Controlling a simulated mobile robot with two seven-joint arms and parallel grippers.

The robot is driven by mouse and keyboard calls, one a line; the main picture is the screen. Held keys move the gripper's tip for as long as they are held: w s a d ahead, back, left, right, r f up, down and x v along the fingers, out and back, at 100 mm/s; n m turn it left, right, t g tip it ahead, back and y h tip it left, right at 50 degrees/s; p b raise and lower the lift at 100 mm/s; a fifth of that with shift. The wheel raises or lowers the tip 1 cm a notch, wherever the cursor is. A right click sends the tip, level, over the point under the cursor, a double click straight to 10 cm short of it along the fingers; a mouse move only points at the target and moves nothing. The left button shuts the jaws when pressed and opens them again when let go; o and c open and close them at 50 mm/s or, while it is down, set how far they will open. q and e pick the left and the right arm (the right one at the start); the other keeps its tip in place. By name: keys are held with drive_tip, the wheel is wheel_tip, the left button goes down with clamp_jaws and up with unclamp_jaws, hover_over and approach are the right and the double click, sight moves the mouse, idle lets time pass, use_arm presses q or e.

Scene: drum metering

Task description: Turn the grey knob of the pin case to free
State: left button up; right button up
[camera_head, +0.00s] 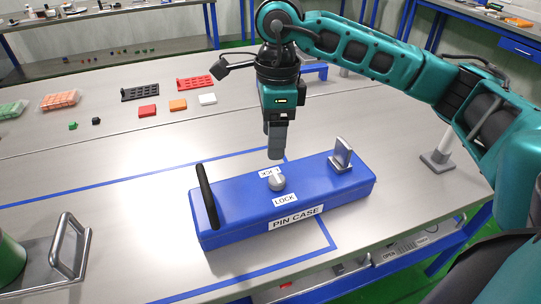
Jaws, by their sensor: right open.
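The pin case is a long blue box (240,222) on the metal table, with a "PIN CASE" label on its front edge. Its round grey knob (277,184) sits on the top face, with a raised grip. A "LOCK" label is in front of the knob; a second label behind it is partly covered and I cannot read it surely. The knob's exact pointing is hard to tell. My right gripper (275,153) points down, open and empty, just above and behind the knob; it appears apart from it. Its fingers are seen edge-on. My left gripper is not in view.
A black handle (207,196) stands at the case's left end and a grey upright plate (342,154) at its right. A metal loop handle (70,247) is at front left. Red, orange and white blocks lie farther back. A pale post (438,152) stands right.

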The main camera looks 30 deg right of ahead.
sight(277, 179)
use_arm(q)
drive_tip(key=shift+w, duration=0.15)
use_arm(e)
drive_tip(key=shift+h, duration=0.3)
drive_tip(key=f, duration=0.4)
drive_tip(key=d+f, duration=0.1)
drive_tip(key=f, duration=0.7)
drive_tip(key=shift+w+d+f, duration=0.1)
drive_tip(key=shift+w+d, duration=0.1)
drive_tip(key=shift+w, duration=0.15)
drive_tip(key=shift+c, duration=0.3)
drive_tip(key=c, duration=1)
